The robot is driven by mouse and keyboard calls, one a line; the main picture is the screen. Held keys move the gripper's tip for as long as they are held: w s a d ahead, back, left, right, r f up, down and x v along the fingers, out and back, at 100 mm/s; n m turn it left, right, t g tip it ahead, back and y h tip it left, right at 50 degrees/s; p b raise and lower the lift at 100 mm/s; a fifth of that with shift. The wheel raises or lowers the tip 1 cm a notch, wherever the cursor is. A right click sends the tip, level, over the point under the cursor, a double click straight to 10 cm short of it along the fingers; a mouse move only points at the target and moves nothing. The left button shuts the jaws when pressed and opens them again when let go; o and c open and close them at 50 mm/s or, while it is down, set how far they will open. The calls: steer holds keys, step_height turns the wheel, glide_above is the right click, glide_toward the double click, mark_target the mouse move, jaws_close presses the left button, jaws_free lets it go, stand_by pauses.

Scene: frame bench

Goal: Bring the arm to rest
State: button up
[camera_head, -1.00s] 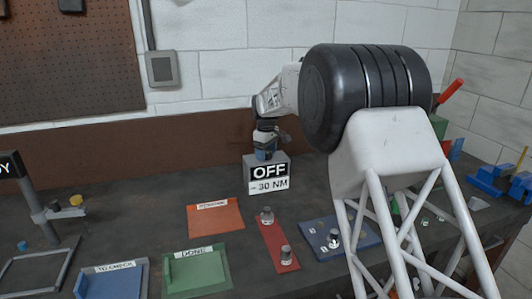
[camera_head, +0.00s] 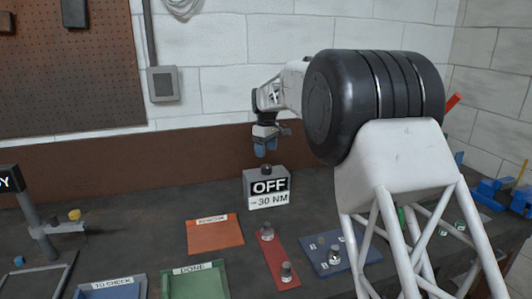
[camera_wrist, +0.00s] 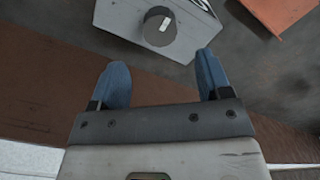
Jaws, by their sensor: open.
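My gripper (camera_head: 265,149) hangs in the air above the grey box labelled "OFF" and "30 NM" (camera_head: 267,187), with a clear gap between its fingertips and the box top. In the wrist view my gripper (camera_wrist: 160,80) shows two blue fingers spread apart with nothing between them. The box (camera_wrist: 130,20) with its dark round knob (camera_wrist: 158,26) lies just beyond the fingertips there. My arm reaches in from the right in the head view, and hides part of the bench's right side.
An orange mat (camera_head: 215,236), a green "DONE" tray (camera_head: 195,282) and a blue "TO CHECK" tray (camera_head: 112,290) lie on the bench. A red strip (camera_head: 279,258) and a blue plate (camera_head: 340,250) carry metal parts. A post (camera_head: 38,220) stands left. The brown back board (camera_head: 120,163) runs behind.

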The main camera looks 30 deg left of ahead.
steer(key=shift+d, duration=0.1)
stand_by(0.4)
steer(key=s+d+r+m, duration=0.2)
steer(key=s+d+r, duration=0.15)
steer(key=d, duration=0.75)
steer(key=s+d+r+m+t, duration=0.1)
steer(key=s+d+r+m, duration=0.2)
steer(key=d, duration=0.8)
steer(key=s+d+r+m, duration=0.1)
steer(key=s+d+r, duration=0.25)
steer(key=d, duration=0.75)
steer(key=s+d+m, duration=0.5)
steer(key=s+d, duration=0.9)
steer(key=d, duration=0.4)
steer(key=s+d+f+m, duration=0.2)
steer(key=s+d+f, duration=0.1)
steer(key=s, duration=0.5)
steer(key=s+d+f+m+t, duration=0.1)
steer(key=s+d+f, duration=0.3)
steer(key=s, duration=0.5)
steer(key=s+d+f+m, duration=0.3)
steer(key=s+d, duration=0.4)
steer(key=s, duration=0.2)
steer(key=shift+f+t, duration=0.15)
steer(key=shift+t, duration=0.15)
